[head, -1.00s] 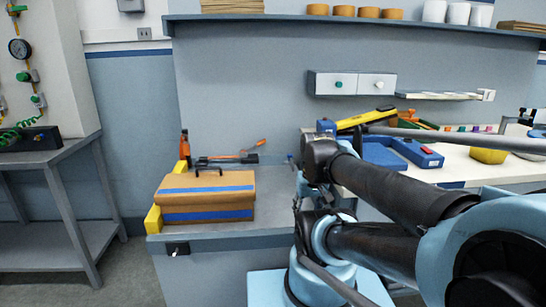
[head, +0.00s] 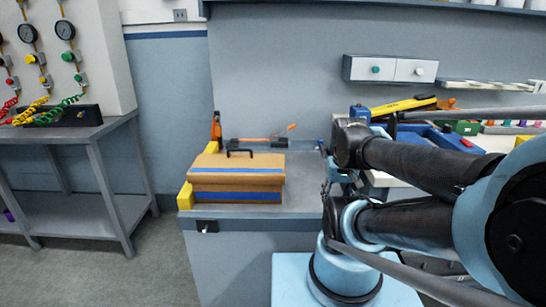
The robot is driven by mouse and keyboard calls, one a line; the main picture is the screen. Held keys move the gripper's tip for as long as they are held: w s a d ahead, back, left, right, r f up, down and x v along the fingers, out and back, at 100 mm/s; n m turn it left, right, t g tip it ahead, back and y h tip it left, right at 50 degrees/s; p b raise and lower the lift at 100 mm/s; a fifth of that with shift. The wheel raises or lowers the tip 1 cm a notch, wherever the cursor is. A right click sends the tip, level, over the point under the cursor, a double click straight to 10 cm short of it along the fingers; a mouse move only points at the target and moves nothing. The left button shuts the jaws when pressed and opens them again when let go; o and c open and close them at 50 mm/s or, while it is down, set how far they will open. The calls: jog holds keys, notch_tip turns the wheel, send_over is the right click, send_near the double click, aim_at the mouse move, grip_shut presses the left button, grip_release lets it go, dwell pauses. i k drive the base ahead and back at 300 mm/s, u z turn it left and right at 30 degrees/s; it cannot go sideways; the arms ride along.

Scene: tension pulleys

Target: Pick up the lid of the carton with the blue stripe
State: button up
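The carton with the blue stripe (head: 236,196) stands on the left end of the grey workbench in the head view. It is brown cardboard with a blue band along its front.
Yellow blocks (head: 186,196) sit at the carton's left side. A blue tray (head: 440,138) and a yellow level (head: 403,106) are farther right. A grey side table (head: 70,131) stands left; floor between is clear.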

aim_at(228, 168)
jog(key=z, duration=0.15)
jog(key=k, duration=1.75)
jog(key=u, duration=0.15)
jog(key=i, duration=0.95)
jog(key=u, duration=0.05)
